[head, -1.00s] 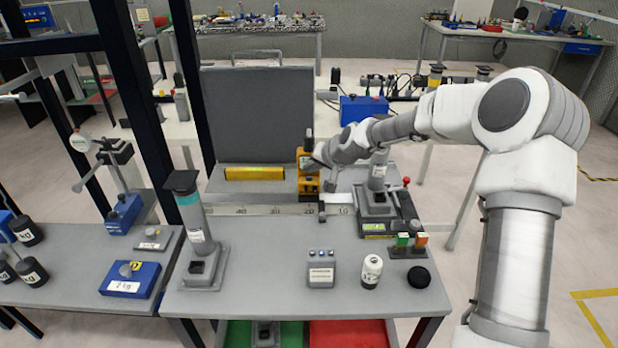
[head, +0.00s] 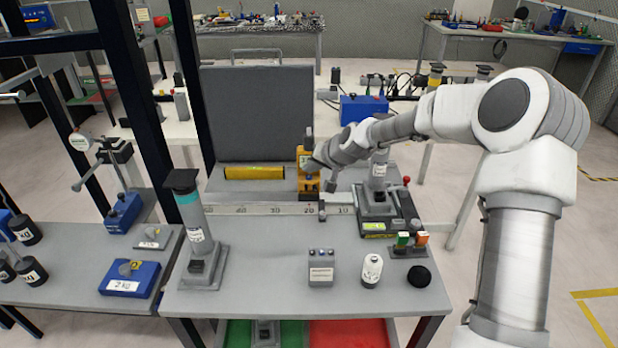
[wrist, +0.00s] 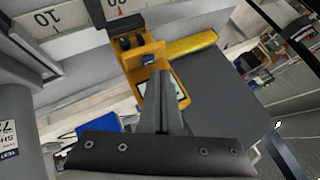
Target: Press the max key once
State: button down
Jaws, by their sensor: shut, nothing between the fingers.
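A yellow handheld meter (head: 308,184) stands upright at the back of the bench, by the scale rail. In the wrist view the yellow meter (wrist: 131,58) shows a small blue key (wrist: 148,59) and a dark end with round knobs. The lettering is too small to read, so I cannot tell whether this is the max key.
A scale rail (head: 260,209) runs in front of the meter. A yellow bar (head: 255,173) and a grey upright panel (head: 258,115) stand behind left. A small button box (head: 320,268) sits on the front bench.

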jog(key=shift+f, duration=0.25)
jog(key=shift+f+b, duration=0.4)
jog(key=shift+b, duration=0.1)
dwell(0.4)
jog(key=shift+r, duration=0.1)
jog(key=shift+r+p, duration=0.4)
jog(key=shift+r, duration=0.35)
jog(key=shift+r+p, duration=1.4)
jog(key=shift+r, duration=1.05)
